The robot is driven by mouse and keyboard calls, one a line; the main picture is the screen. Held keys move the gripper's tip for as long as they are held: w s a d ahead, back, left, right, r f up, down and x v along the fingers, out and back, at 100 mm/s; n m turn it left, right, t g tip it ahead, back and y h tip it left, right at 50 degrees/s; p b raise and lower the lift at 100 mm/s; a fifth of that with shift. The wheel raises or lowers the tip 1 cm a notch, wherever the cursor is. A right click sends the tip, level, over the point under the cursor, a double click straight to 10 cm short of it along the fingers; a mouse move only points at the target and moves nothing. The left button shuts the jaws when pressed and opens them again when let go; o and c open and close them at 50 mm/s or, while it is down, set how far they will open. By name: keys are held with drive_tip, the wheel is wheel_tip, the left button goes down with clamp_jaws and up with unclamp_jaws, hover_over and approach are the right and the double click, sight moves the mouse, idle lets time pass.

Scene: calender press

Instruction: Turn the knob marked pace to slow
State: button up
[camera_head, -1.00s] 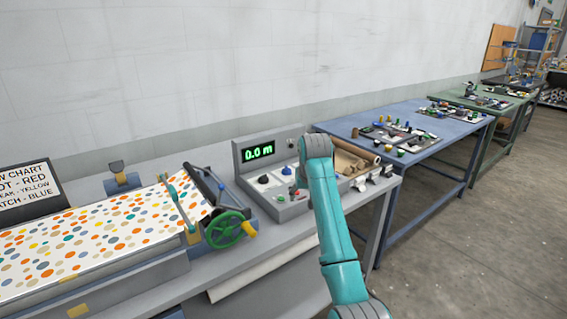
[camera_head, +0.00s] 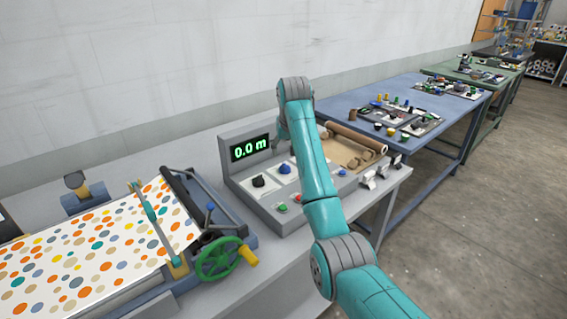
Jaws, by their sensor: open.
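The grey control box (camera_head: 244,195) carries a black knob (camera_head: 258,181) and a blue knob (camera_head: 285,169) on white plates. Their markings are too small to read, so I cannot tell which is marked pace, nor its setting. My teal arm crosses in front of the box's right part and may hide other controls. My gripper (camera_head: 279,138) shows only as a grey part pointing down beside the arm, above the back of the box. It is open, apart from both knobs, with nothing seen in it.
The box's display (camera_head: 250,149) reads 0.0 m. Green and red buttons (camera_head: 289,204) sit along its front. Left is a press with a green handwheel (camera_head: 217,260) and dotted sheet (camera_head: 90,245). Right are a brown roll (camera_head: 357,137) and a blue table (camera_head: 350,105).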

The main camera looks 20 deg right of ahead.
sight(285, 165)
drive_tip(key=x, duration=0.8)
drive_tip(key=shift+f, duration=0.45)
drive_tip(key=c, duration=1.1)
